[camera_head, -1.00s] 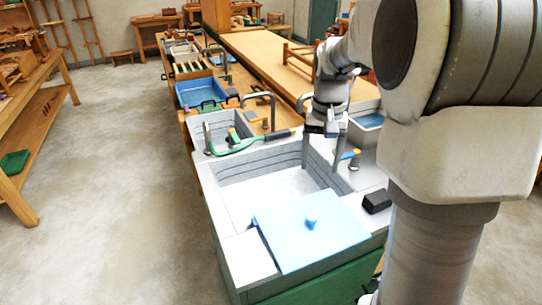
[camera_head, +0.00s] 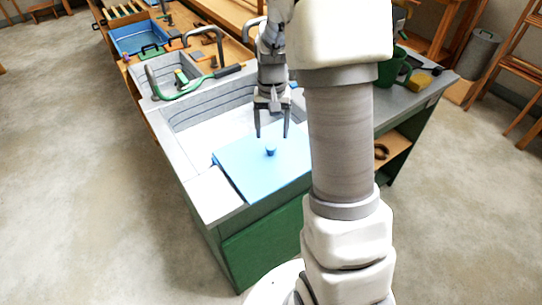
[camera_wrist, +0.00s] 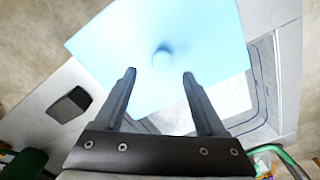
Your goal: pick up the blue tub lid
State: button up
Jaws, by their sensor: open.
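The blue tub lid (camera_head: 252,168) is a flat light-blue square with a small round knob (camera_head: 271,150) in its middle. It lies over the near end of the white sink basin, partly on the grey counter rim. My gripper (camera_head: 272,133) is open and points down above the lid's far edge, just beyond the knob. In the wrist view the lid (camera_wrist: 205,40) fills the top middle. The knob (camera_wrist: 161,57) shows ahead of my gripper (camera_wrist: 160,76), roughly centred between the fingertips and apart from them. My arm hides the lid's right side in the head view.
A dark block (camera_wrist: 69,104) sits on the counter beside the lid. A green pot (camera_head: 393,68) and yellow sponge (camera_head: 418,83) stand on the right counter. Open floor lies left.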

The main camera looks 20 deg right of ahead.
aim_at(271, 145)
notch_tip(271, 145, down, 5)
jog(key=shift+a+r, duration=0.15)
grip_shut()
dwell(0.4)
dwell(1.0)
